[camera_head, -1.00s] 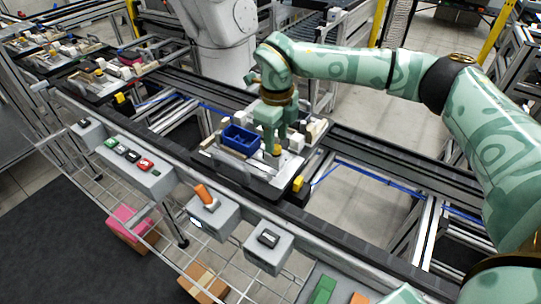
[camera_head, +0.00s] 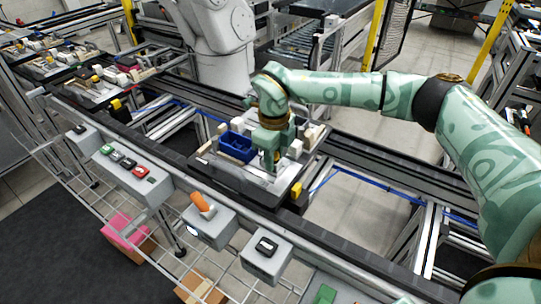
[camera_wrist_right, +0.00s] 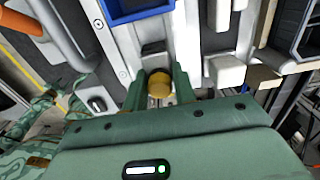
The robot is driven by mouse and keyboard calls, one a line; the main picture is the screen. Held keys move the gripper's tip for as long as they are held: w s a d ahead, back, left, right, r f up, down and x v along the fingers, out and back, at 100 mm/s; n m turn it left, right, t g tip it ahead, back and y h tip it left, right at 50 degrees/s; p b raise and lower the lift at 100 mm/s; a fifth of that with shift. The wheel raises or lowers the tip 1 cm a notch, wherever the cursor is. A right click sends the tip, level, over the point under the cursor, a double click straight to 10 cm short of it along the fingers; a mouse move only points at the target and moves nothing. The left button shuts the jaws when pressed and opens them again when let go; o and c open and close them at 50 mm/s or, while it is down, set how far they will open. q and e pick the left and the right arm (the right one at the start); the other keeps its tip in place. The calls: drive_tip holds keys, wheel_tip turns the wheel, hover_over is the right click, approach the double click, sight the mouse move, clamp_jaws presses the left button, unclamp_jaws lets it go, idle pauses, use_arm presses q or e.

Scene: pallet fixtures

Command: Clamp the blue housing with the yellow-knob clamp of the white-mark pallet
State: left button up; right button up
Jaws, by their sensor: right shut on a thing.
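The pallet (camera_head: 228,176) sits on the rail in the middle of the head view. The blue housing (camera_head: 237,146), an open box, stands on it, left of my right gripper (camera_head: 271,166). Its edge also shows at the top of the right wrist view (camera_wrist_right: 140,10). In that view the yellow knob (camera_wrist_right: 159,85) of the clamp sits between the two fingers of my right gripper (camera_wrist_right: 159,97), which are shut on it. In the head view the gripper hides the knob. I cannot make out a white mark. My left gripper is not in view.
Pale blocks (camera_head: 312,134) stand at the pallet's right side, close to my right gripper. A control box with an orange handle (camera_head: 202,204) and another grey box (camera_head: 266,254) stand in front of the rail. Other loaded pallets (camera_head: 98,88) sit at the upper left.

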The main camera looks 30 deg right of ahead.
drive_tip(key=shift+w, duration=0.15)
drive_tip(key=shift+w+a, duration=0.65)
drive_tip(key=shift+w, duration=0.35)
drive_tip(key=o, duration=0.7)
drive_tip(key=shift+o, duration=0.3)
wheel_tip(320, 180, up, 8)
drive_tip(key=p, duration=0.6)
drive_tip(key=shift+r, duration=0.1)
drive_tip(key=shift+s, duration=0.1)
